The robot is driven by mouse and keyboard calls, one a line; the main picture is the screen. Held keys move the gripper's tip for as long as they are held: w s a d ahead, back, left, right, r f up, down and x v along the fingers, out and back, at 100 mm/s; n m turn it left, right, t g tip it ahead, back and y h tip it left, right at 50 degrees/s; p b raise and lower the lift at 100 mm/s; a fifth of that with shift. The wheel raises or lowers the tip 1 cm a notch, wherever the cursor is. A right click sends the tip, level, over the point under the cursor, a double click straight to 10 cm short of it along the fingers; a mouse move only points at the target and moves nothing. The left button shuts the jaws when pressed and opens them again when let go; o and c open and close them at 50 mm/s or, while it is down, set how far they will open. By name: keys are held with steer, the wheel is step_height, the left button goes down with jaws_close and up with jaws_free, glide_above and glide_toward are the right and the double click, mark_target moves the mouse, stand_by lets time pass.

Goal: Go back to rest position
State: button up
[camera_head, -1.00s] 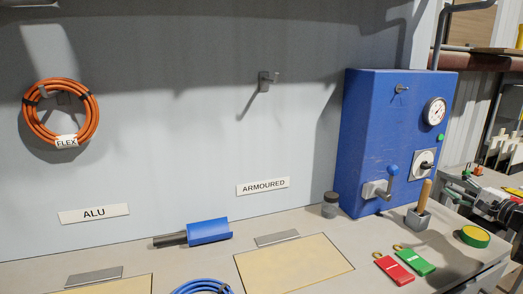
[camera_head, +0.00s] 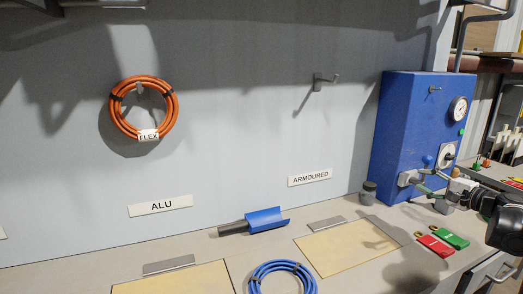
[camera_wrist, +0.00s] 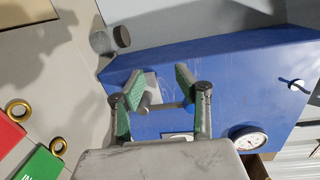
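My gripper (camera_head: 422,189) reaches in from the right edge in the head view, in front of the blue box (camera_head: 410,115). In the wrist view its two green-padded fingers (camera_wrist: 158,82) stand apart, with the blue box face (camera_wrist: 225,75) beyond them. A grey lever block (camera_head: 408,177) on the box shows close to the fingertips; I cannot tell whether they touch it. Nothing is clearly held. The wooden-handled tool is hidden behind the gripper.
Red (camera_head: 435,245) and green (camera_head: 450,237) tags lie on the bench below the gripper. A small grey cylinder (camera_head: 368,193) stands left of the box. Orange cable (camera_head: 145,77) hangs on the wall; blue cable (camera_head: 260,272) lies at the front.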

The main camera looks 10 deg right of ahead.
steer(key=s+a+r+n+g+p, duration=0.1)
steer(key=s+a+r+n+g, duration=0.15)
steer(key=a, duration=1.15)
steer(key=s+a+r+n+g+p, duration=0.15)
steer(key=s+a+n+g, duration=0.25)
steer(key=a, duration=1.1)
steer(key=s+a+f+n+g+h+p, duration=0.1)
steer(key=s+a+n, duration=0.3)
steer(key=s, duration=0.7)
steer(key=s+a+f+n+g+h+p, duration=0.1)
steer(key=s+a+f+n+h+p, duration=0.1)
steer(key=s+a+n, duration=0.3)
steer(key=s+a+h, duration=0.1)
steer(key=s+a, duration=0.3)
steer(key=s, duration=0.2)
steer(key=shift+h+p, duration=0.3)
steer(key=shift+p, duration=0.1)
steer(key=shift+g, duration=0.25)
